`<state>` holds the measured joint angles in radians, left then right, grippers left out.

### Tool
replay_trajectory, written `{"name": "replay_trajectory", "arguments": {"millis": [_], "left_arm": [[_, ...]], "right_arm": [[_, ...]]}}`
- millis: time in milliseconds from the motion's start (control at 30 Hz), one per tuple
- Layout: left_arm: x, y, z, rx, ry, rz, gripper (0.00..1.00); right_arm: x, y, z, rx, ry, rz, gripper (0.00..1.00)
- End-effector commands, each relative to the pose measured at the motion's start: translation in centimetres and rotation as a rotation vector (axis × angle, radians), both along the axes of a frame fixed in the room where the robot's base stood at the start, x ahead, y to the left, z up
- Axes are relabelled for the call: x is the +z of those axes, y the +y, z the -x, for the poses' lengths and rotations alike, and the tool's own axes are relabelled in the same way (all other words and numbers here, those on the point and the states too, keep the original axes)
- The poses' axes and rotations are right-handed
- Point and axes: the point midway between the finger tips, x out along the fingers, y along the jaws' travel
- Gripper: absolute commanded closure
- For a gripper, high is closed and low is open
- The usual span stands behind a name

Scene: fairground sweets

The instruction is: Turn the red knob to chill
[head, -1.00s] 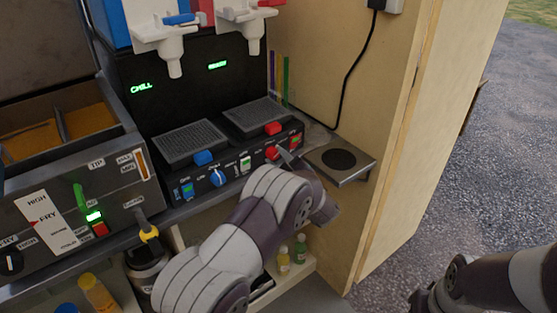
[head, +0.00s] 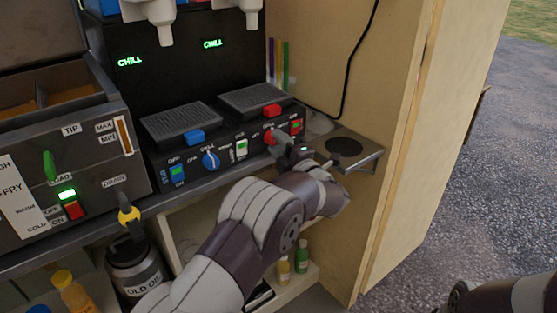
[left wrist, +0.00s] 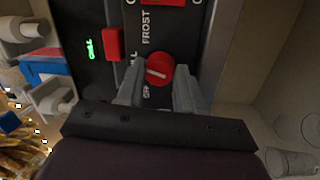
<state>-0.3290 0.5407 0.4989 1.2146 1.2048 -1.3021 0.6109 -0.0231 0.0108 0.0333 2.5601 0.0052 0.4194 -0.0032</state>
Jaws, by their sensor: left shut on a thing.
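The red knob (head: 269,137) is on the right part of the black slush machine's front panel. My left gripper (head: 279,144) reaches it from the front and is shut on it. In the left wrist view the red knob (left wrist: 158,68) sits between the two grey fingertips (left wrist: 158,84), its pale pointer line showing. Part of the label beside it is hidden by the fingers; FROST is readable. The right green display (head: 212,44) reads CHILL. My right gripper is not in view; only part of that arm shows at the lower right.
A small metal shelf (head: 352,150) is at the right. The fryer panel (head: 60,180) stands at the left.

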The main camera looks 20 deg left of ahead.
Motion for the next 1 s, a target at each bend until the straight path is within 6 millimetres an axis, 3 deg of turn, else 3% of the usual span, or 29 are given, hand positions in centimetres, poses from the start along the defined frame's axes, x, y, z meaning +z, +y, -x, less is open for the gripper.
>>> {"name": "replay_trajectory", "arguments": {"millis": [33, 100, 400, 1000], "left_arm": [[-0.8, 0.0, 0.0, 0.000, -0.027, 0.021, 0.94], [-0.7, 0.0, 0.0, 0.000, -0.067, 0.052, 0.94], [-0.4, 0.0, -0.1, 0.000, -0.185, 0.145, 0.94], [0.1, -0.1, -0.1, 0.001, -0.231, 0.181, 0.94]], "right_arm": [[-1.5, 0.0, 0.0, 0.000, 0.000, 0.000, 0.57], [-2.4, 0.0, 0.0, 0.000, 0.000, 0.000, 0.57], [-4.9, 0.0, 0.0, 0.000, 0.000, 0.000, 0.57], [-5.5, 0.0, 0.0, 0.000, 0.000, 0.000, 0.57]]}}
